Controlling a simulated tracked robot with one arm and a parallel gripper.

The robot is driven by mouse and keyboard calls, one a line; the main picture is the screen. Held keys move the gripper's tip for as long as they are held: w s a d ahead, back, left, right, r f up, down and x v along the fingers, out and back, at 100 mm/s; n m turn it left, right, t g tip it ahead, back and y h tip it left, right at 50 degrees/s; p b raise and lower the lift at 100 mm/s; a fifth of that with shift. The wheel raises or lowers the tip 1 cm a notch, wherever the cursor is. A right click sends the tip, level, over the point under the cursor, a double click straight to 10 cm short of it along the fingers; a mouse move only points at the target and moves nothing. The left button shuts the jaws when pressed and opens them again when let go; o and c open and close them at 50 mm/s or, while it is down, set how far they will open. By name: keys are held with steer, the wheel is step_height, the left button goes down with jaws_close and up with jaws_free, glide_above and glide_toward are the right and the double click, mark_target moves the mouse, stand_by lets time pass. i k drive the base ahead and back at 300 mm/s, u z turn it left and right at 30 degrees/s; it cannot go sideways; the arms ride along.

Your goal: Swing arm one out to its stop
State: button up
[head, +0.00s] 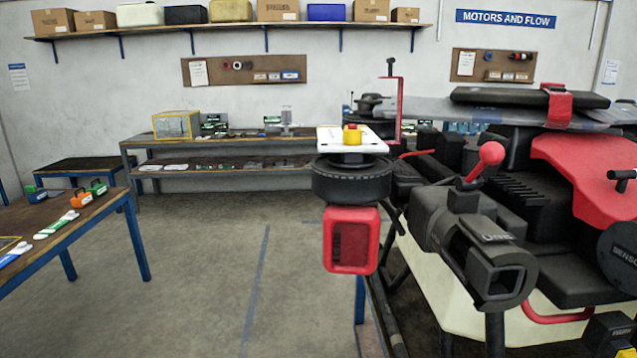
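The spray drone (455,295) fills the right side of the head view, with a cream tank under a black and red body. A thick black part marked "ONE" (495,237) sits at its near side and ends in an open round socket (512,283) facing me. A lever with a red ball knob (490,153) stands up just behind it. Left of it is a black round motor-like unit (350,183) with a red-framed block (351,240) below. Whether that unit belongs to arm one I cannot tell. My gripper is not in view.
A white plate with a yellow and red button (352,135) lies on the round unit. A red upright bracket (399,108) stands behind it. A workbench (130,203) is at left, a long bench (225,150) at the back wall. Open floor (200,270) lies left of the drone.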

mark_target(352, 220)
steer(key=z, duration=0.3)
steer(key=k, duration=0.2)
steer(key=u, duration=1.3)
steer(key=i, duration=2.9)
steer(key=z, duration=0.85)
steer(key=k, duration=0.9)
steer(key=z, duration=0.2)
steer(key=i, duration=0.95)
steer(key=u, duration=0.05)
